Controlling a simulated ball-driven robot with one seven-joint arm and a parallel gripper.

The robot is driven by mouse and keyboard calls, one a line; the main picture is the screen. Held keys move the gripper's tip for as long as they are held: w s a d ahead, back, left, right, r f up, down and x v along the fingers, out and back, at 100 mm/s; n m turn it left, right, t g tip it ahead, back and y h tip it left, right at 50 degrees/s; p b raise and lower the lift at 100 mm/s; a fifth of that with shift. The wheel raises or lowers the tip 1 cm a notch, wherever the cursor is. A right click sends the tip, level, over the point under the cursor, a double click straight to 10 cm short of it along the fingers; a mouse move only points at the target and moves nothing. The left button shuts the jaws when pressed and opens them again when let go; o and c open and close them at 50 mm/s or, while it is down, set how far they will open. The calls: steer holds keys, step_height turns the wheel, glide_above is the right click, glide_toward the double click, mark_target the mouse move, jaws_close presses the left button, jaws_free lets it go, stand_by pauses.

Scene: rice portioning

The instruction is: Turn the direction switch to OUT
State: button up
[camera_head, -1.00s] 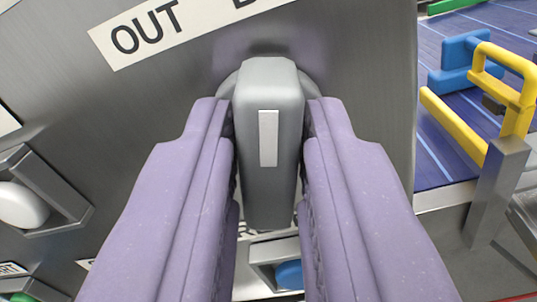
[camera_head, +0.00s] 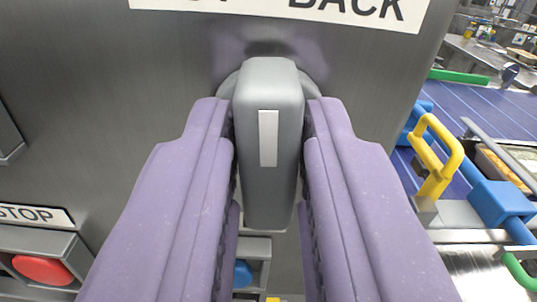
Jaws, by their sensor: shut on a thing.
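The direction switch (camera_head: 268,185) is a grey bar-shaped knob with a white stripe, on a brushed metal panel. It stands in the middle of the view. My gripper (camera_head: 268,170) has its purple padded fingers on both sides of the knob and is shut on it. A white label (camera_head: 285,8) above it shows BACK at right and the cut-off end of a word at left. The label tilts slightly down to the right. The knob's upper end points between the two words.
A STOP label (camera_head: 35,215) and a red button (camera_head: 43,269) in a metal guard are at lower left. A blue button (camera_head: 242,273) shows below the knob. Beyond the panel's right edge are a blue conveyor (camera_head: 490,100) and a yellow handle (camera_head: 440,155).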

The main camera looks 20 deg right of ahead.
steer(key=shift+n+p, duration=0.3)
steer(key=shift+n, duration=0.5)
steer(key=shift+r+n+p, duration=0.1)
steer(key=shift+n+p, duration=0.35)
steer(key=shift+n, duration=0.15)
steer(key=shift+n+p, duration=0.45)
steer(key=shift+n, duration=0.55)
steer(key=shift+n+p, duration=0.35)
steer(key=shift+n, duration=0.25)
steer(key=o, duration=1.8)
